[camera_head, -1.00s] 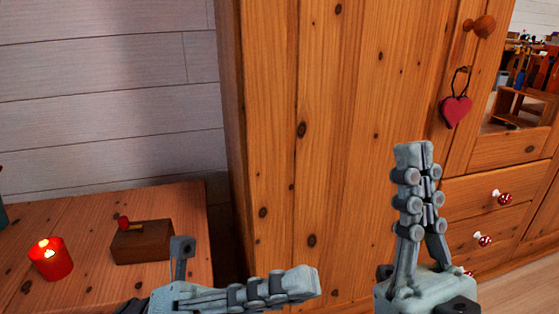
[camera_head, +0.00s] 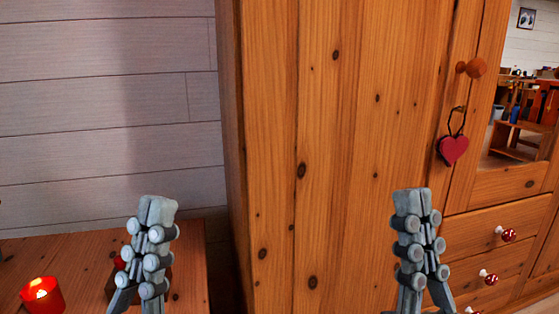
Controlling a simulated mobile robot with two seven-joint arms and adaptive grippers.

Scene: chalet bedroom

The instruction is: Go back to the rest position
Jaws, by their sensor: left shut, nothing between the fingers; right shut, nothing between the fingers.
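My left gripper (camera_head: 157,205) points upward at the lower left, in front of the wooden side table. It is shut and empty. My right gripper (camera_head: 412,198) points upward at the lower right, in front of the wardrobe. It is also shut and empty. Only the fingers and a little below them show for both; the lower parts are cut off by the bottom edge.
The wooden table (camera_head: 190,262) at left bears a lit red candle (camera_head: 42,296) and a small brown box (camera_head: 113,283), mostly hidden behind my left gripper.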

